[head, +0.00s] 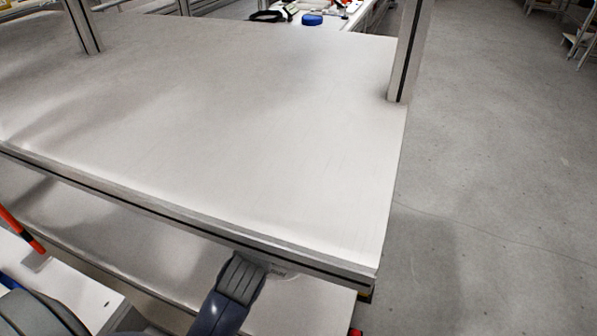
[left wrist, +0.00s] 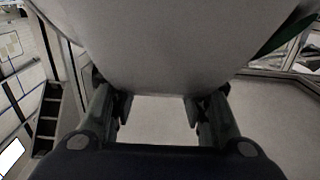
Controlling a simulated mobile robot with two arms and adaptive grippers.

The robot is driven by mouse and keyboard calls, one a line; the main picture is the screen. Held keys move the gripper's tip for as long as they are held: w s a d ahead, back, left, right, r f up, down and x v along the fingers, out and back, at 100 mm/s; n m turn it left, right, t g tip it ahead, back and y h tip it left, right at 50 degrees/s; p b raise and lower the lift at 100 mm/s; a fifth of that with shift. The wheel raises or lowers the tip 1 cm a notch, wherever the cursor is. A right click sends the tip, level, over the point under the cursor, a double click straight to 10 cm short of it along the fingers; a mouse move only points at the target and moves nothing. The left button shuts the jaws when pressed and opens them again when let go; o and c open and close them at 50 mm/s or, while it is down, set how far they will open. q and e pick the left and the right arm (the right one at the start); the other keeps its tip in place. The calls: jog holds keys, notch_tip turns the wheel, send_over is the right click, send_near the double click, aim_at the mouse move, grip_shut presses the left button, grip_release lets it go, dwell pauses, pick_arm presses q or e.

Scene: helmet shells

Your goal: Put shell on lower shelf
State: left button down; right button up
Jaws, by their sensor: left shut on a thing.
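The shell (left wrist: 160,45) is a large, smooth, pale grey curved form across the top of the left wrist view. My left gripper (left wrist: 158,108) is shut on it, with one dark finger on each side of its near end. In the head view my left arm reaches under the front edge of the upper shelf, which hides the gripper and most or all of the shell. The lower shelf (head: 125,245) is a pale flat board below the upper one, partly covered by it. My right gripper is in neither view.
The bare upper shelf (head: 230,120) overhangs my left arm, with its front edge (head: 190,215) close above. Metal posts (head: 408,50) rise from it. A blue round object (head: 312,19) lies on a bench behind. Open grey floor (head: 490,180) is at right.

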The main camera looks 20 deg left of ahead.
pick_arm(q)
jog(key=w+a, duration=0.1)
jog(key=w, duration=0.2)
jog(key=w+a, duration=0.1)
jog(key=w, duration=0.2)
jog(key=w+a+f, duration=0.1)
jog(key=w, duration=0.3)
jog(key=shift+w+b, duration=0.1)
jog(key=shift+b, duration=0.25)
jog(key=shift+f, duration=0.4)
jog(key=shift+f+b, duration=0.5)
jog(key=shift+f, duration=0.8)
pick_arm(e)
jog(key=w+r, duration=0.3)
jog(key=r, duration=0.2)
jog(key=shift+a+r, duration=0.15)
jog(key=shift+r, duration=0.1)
pick_arm(q)
jog(key=shift+f, duration=0.15)
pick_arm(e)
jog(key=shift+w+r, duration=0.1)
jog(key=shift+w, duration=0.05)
pick_arm(q)
jog(key=c, duration=0.9)
grip_release()
